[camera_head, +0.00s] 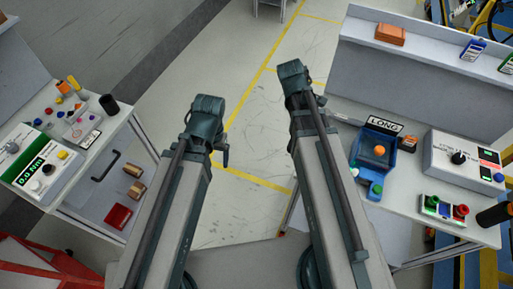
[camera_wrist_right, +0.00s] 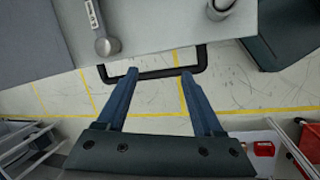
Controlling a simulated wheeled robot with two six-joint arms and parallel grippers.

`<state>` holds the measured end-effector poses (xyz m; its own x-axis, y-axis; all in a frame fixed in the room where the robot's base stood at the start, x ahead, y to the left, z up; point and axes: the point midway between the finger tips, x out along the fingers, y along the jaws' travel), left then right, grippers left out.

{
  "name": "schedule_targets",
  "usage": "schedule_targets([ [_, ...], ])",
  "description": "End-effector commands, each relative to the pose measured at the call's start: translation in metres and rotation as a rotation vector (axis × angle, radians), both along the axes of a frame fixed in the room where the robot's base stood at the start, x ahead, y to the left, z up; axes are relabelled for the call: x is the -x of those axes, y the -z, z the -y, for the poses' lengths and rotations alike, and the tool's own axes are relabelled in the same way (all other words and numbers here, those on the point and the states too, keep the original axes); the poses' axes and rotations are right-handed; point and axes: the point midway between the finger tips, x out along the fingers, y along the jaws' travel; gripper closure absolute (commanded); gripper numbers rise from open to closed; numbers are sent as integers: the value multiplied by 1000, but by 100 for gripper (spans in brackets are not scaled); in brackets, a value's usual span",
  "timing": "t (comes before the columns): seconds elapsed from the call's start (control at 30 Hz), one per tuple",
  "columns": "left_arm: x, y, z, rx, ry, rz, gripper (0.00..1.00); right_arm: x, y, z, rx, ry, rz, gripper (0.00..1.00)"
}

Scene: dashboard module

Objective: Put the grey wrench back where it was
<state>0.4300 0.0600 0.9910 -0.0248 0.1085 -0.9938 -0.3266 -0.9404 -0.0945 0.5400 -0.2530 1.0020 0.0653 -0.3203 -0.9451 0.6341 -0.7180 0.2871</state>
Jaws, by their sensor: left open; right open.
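A grey wrench-like tool (camera_wrist_right: 106,42) with a round head and a labelled shaft lies on a grey surface at the top left of the right wrist view. A thin grey tool (camera_head: 346,118) lies at the left back of the right bench in the head view; I cannot tell if they are the same. My right gripper (camera_wrist_right: 160,74) is open and empty, its fingertips overlapping a black bar handle in the picture; contact is unclear. My left gripper (camera_head: 223,152) is partly seen at the left arm's end, open with nothing visible in it.
The right bench holds a blue tray (camera_head: 373,150), a LONG sign (camera_head: 384,124) and a grey control box (camera_head: 462,160). The left bench has a meter box (camera_head: 38,165), a black cylinder (camera_head: 109,104) and a drawer handle (camera_head: 105,166). Floor (camera_head: 255,150) between benches is clear.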

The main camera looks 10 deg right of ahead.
Motion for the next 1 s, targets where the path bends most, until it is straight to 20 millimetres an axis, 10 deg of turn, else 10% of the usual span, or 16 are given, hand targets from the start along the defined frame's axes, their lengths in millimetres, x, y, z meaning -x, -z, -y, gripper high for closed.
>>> schedule_targets([
  [0.1, 0, 0, 0, 0, 0, 0, 13, 37, 6, -83, -95, 113, 19, 31],
  [0.33, 0, 0, 0, 0, 0, 0, 13, 94, 10, -173, -201, 305, 1, 31],
  [1.0, 0, 0, 0, 0, 0, 0, 13, 110, 11, -193, -222, 368, -10, 31],
])
